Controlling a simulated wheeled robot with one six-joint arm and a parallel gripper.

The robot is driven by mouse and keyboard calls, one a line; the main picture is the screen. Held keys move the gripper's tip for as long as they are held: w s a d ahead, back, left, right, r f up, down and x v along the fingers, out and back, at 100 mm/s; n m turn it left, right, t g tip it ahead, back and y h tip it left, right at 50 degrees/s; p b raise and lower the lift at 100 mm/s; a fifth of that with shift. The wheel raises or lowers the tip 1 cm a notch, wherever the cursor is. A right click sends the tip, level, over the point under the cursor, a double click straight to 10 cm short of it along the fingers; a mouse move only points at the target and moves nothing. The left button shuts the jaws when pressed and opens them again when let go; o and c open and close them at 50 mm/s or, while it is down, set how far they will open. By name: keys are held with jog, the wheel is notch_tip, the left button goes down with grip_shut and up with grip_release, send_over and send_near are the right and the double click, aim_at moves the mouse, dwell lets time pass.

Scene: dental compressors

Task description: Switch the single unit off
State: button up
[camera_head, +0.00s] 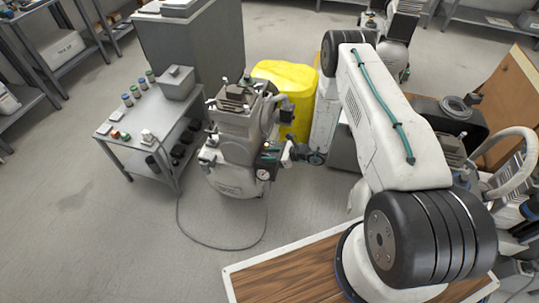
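A grey compressor unit (232,140) stands on the floor left of centre, with a round pressure gauge (263,174) low on its right side. Just above the gauge is a small dark control box (268,156) with a few tiny coloured spots; its switch position is too small to read. My arm reaches over from the right, and my gripper (287,153) is at the right side of this box, very close to it. I cannot tell whether it touches the box. The fingers are small and partly merged with the box, so their opening is unclear.
A metal cart (118,142) with small jars and a grey box stands close on the left. A yellow container (297,72) stands behind the unit. A cable (222,247) loops across the floor in front. Other equipment (455,108) crowds the right. Open floor lies front left.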

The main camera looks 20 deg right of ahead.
jog(key=shift+c, duration=0.3)
grip_shut()
jog(key=shift+w, duration=0.1)
jog(key=n+g, duration=0.1)
jog(key=n+g+y, duration=0.1)
jog(key=n+g, duration=0.1)
jog(key=n+g+y, duration=0.1)
jog(key=shift+w+d+n+g, duration=0.15)
jog(key=shift+w+n+g, duration=0.15)
jog(key=shift+g, duration=0.1)
jog(key=n+g, duration=0.1)
jog(key=g, duration=0.1)
jog(key=n+g, duration=0.2)
jog(key=shift+w+n+y, duration=0.2)
jog(key=shift+n+y, duration=0.1)
jog(key=n+g, duration=0.1)
jog(key=n+g+h, duration=0.1)
jog(key=n+g, duration=0.2)
jog(key=g, duration=0.1)
jog(key=shift+w, duration=0.25)
jog(key=shift+w+a+n+g+h, duration=0.1)
jog(key=shift+a+n+g+h, duration=0.05)
jog(key=shift+n+g+h, duration=0.75)
jog(key=shift+w+a+n+g+h, duration=0.1)
jog(key=shift+n+g+h, duration=0.5)
jog(key=shift+n+g, duration=0.5)
